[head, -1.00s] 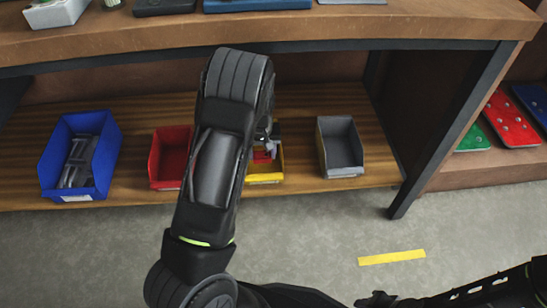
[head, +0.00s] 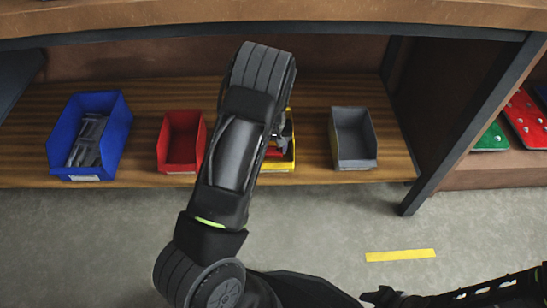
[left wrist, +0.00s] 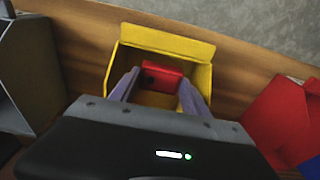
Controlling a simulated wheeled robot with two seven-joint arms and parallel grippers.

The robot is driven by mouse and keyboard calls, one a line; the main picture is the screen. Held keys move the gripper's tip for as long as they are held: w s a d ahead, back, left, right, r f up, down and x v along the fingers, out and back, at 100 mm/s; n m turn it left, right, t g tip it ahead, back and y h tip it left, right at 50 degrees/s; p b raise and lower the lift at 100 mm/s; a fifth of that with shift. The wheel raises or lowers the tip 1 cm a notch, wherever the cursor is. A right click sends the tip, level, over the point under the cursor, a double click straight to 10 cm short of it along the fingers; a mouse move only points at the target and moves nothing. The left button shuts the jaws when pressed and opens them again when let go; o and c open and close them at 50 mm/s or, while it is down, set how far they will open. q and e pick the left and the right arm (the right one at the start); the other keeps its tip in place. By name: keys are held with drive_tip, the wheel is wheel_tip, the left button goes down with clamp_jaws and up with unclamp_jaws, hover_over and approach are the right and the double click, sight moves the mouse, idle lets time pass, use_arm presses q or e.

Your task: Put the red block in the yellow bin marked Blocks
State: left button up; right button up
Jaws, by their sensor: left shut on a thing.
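The yellow bin (head: 279,166) stands on the low wooden shelf, partly hidden behind my left arm in the head view. It also shows in the left wrist view (left wrist: 168,39), with its open top facing the camera. My left gripper (head: 282,146) is at the bin's opening. In the left wrist view its two fingers (left wrist: 160,80) are shut on the red block (left wrist: 163,76), one on each side. The block is over or inside the bin; its height above the floor of the bin is unclear. No marking is readable on the bin. My right gripper (head: 381,297) is low at the right, small and dark.
A red bin (head: 168,160) stands left of the yellow one and a grey bin (head: 357,164) right of it. A blue bin (head: 68,130) with grey items is farther left. The tabletop edge (head: 330,15) overhangs the shelf, and a dark table leg (head: 462,135) stands at right.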

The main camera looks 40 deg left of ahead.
sight(274, 157)
use_arm(q)
drive_tip(key=shift+f+b, duration=1.05)
drive_tip(key=shift+f, duration=1.4)
drive_tip(key=shift+f, duration=0.2)
drive_tip(key=o, duration=1.5)
drive_tip(key=shift+r, duration=0.15)
drive_tip(key=r+p, duration=0.1)
drive_tip(key=r, duration=0.3)
drive_tip(key=r+p, duration=0.2)
drive_tip(key=r, duration=0.2)
drive_tip(key=s+d+r+p, duration=0.1)
drive_tip(key=r, duration=0.3)
drive_tip(key=shift+s+p, duration=0.1)
drive_tip(key=shift+p, duration=0.2)
